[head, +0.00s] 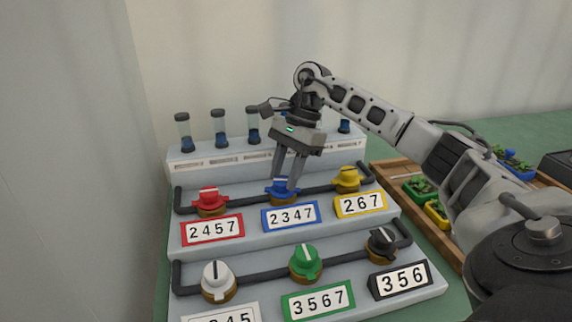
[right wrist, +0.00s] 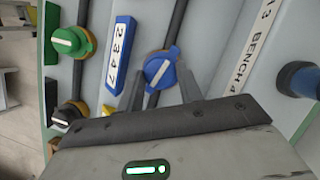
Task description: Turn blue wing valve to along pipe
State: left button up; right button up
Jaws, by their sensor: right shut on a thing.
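The blue wing valve (head: 282,187) sits on the upper dark pipe, between a red and a yellow valve, above the blue-framed label 2347 (head: 290,216). My right gripper (head: 285,182) reaches down from above and is shut on the blue valve, a finger on either side. In the right wrist view the blue valve (right wrist: 160,69) shows between the fingertips. Its white stripe there lies at a slight angle to the pipe (right wrist: 178,25). The fingers partly hide the valve in the head view. My left gripper is not in view.
White, green (head: 306,262) and black valves stand on the lower step. Capped tubes (head: 219,127) line the back. A wooden tray (head: 407,196) with plants is to the right.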

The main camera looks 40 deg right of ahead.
jog(key=n+g, duration=0.1)
jog(key=n, duration=0.2)
jog(key=shift+w+r+p, duration=0.1)
jog(key=shift+w+p, duration=0.05)
jog(key=shift+p, duration=0.2)
jog(key=shift+n, duration=0.3)
jog(key=o, duration=1)
